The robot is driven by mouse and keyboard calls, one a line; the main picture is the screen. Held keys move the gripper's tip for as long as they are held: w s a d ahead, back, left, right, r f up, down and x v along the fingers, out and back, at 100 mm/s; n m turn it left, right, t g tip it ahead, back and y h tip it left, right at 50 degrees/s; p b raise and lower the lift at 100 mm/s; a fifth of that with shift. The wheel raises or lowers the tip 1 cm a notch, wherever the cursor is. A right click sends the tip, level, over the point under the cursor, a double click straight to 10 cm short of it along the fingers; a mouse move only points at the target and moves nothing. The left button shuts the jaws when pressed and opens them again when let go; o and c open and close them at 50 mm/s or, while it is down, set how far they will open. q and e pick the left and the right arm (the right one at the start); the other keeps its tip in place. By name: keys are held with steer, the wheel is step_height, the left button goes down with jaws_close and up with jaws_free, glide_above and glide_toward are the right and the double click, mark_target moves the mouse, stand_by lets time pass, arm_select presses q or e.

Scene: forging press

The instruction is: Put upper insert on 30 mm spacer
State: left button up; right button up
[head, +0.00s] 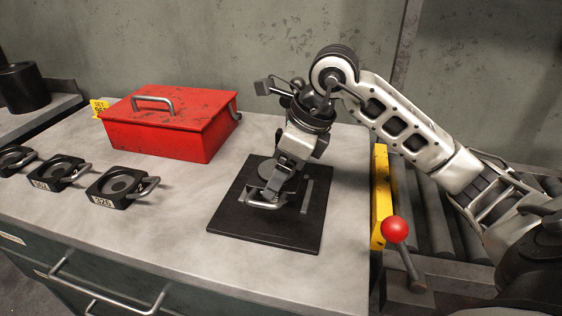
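A dark, round-topped block (268,186) with a metal handle (262,202) at its front stands on a flat black square plate (290,238) on the bench; it may be the insert, but my gripper partly covers it. My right gripper (279,182) points down over this block, its fingers at or very near the handle. Whether the fingers are closed on it is hard to see. I cannot make out a 30 mm spacer with certainty. My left gripper is out of view.
Several dark square blocks with round recesses and handles, such as the one labelled 325 (120,187), line the bench's left side. A red toolbox (170,125) stands behind. A yellow post (381,195), red-knobbed lever (396,230) and rollers (436,215) are at right.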

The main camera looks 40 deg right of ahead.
steer(key=shift+r, duration=0.1)
steer(key=o, duration=2)
steer(key=shift+f, duration=0.2)
steer(key=shift+c, duration=0.2)
steer(key=p+v, duration=0.1)
steer(key=v, duration=1.1)
steer(key=shift+r, duration=0.1)
